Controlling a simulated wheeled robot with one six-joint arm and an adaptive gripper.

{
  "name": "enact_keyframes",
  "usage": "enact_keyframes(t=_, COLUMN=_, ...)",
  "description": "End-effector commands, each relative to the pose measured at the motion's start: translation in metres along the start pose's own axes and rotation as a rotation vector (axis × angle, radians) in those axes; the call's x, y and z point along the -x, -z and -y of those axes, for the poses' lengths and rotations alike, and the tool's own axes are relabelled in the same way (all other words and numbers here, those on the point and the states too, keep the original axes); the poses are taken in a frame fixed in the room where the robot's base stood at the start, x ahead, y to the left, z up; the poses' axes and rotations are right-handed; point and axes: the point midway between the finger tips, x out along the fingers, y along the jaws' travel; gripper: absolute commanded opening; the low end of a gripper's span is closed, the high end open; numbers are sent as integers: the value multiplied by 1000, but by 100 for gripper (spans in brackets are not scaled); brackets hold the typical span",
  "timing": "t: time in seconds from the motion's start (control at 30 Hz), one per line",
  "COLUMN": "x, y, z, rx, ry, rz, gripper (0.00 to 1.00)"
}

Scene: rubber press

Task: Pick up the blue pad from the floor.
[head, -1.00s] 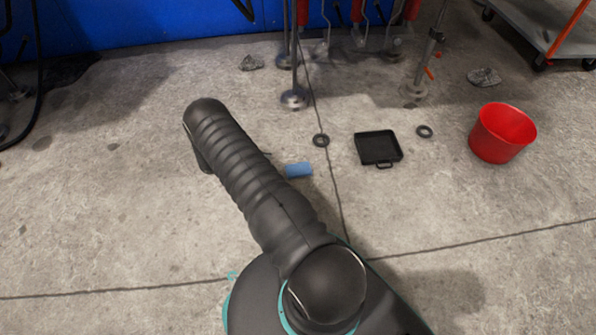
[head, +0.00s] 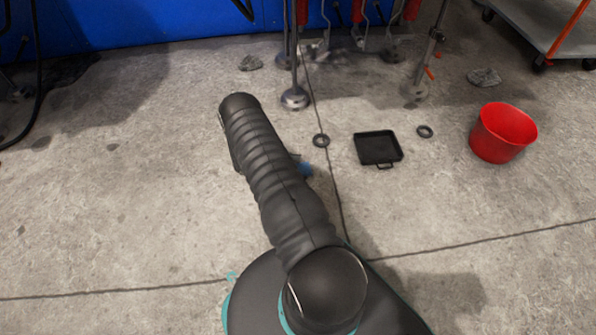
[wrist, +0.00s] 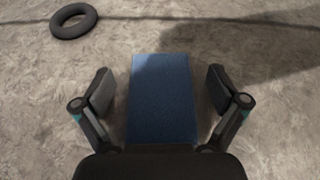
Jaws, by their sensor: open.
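The blue pad (wrist: 162,98) lies on the concrete floor, in the middle of the wrist view. In the head view only a small part of the pad (head: 306,169) shows beside my arm, which hides the rest. My gripper (wrist: 160,92) is open in the wrist view, with one finger on each side of the pad and a strip of floor visible between each finger and the pad. I cannot tell how high the fingertips are above the floor. In the head view my gripper is mostly hidden behind my arm.
A black ring (head: 321,140) lies just beyond the pad; it also shows in the wrist view (wrist: 74,20). To the right are a black tray (head: 378,134), a second ring (head: 425,131) and a red bucket (head: 505,132). Metal posts (head: 295,97) stand behind.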

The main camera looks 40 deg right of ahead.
Motion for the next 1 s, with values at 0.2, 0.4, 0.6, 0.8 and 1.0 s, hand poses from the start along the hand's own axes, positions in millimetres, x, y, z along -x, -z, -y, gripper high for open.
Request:
enact_keyframes(t=0.2, x=-7, y=0, z=0, rx=1, ry=-1, rz=0, gripper=97)
enact_keyframes(t=0.4, x=-7, y=0, z=0, rx=0, ry=-1, rz=0, gripper=64)
enact_keyframes(t=0.6, x=-7, y=0, z=0, rx=0, ry=-1, rz=0, gripper=43)
enact_keyframes(t=0.8, x=-7, y=0, z=0, rx=0, ry=0, rz=0, gripper=43)
enact_keyframes(t=1.0, x=-3, y=-9, z=-1, rx=-1, ry=-1, rz=0, gripper=43)
